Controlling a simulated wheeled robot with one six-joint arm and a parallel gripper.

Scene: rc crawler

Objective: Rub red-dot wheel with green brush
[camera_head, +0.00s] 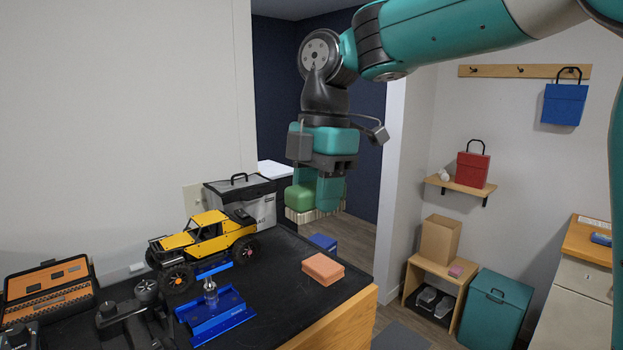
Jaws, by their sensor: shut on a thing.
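My gripper (316,190) is shut on the green brush (299,197) and holds it in the air, with its pale bristles facing down. The brush is to the right of the yellow RC crawler (203,235) and higher in the picture. The crawler is raised on a blue stand on the black worktop. Its black wheels show at the near left (177,278) and at the right (244,250). The far wheels are mostly hidden by the body.
An orange-pink block (323,268) lies on the black worktop (290,300) near its right edge. A blue fixture (215,314) stands in front of the crawler. A grey case (241,197) is behind it. An orange-black toolbox (48,287) and a black controller (133,318) are at left.

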